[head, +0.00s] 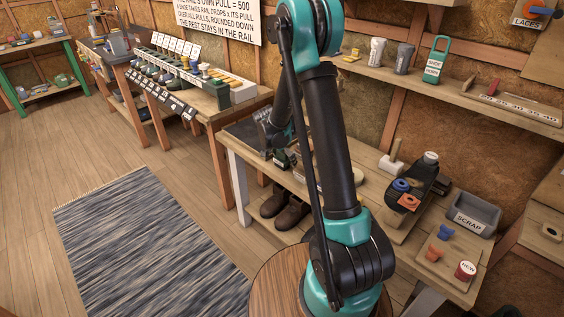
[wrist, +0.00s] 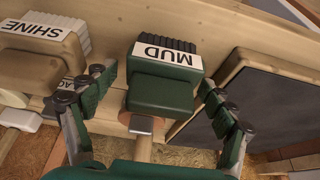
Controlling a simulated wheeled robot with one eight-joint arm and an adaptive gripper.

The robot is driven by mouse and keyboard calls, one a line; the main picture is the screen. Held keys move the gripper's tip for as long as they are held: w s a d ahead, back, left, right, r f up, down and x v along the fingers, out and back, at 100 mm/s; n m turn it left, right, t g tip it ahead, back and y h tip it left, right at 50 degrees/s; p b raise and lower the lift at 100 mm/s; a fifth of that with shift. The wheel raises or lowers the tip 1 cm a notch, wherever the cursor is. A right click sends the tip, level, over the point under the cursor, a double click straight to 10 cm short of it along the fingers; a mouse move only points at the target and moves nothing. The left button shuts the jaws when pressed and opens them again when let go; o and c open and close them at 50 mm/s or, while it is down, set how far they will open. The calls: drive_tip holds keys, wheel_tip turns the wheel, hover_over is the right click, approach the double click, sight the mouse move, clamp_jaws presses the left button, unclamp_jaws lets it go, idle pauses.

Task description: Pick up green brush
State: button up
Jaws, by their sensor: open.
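The green brush (wrist: 160,96) is in the middle of the wrist view. My gripper (wrist: 156,84) is open, with one finger on each side of the green block and visible gaps between. In the head view the green brush (head: 281,159) is a small dark green shape on the workbench, partly hidden. My gripper (head: 277,142) is just above it there, small and partly hidden behind my arm.
A wooden brush labelled SHINE (wrist: 40,62) lies left of the green brush. A dark framed panel (wrist: 262,110) lies to the right. On the bench are a black shoe (head: 424,180) and a SCRAP bin (head: 470,215). Brown shoes (head: 285,207) sit underneath.

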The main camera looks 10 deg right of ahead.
drive_tip(key=c, duration=1.3)
drive_tip(key=shift+r, duration=0.1)
wheel_tip(320, 180, up, 20)
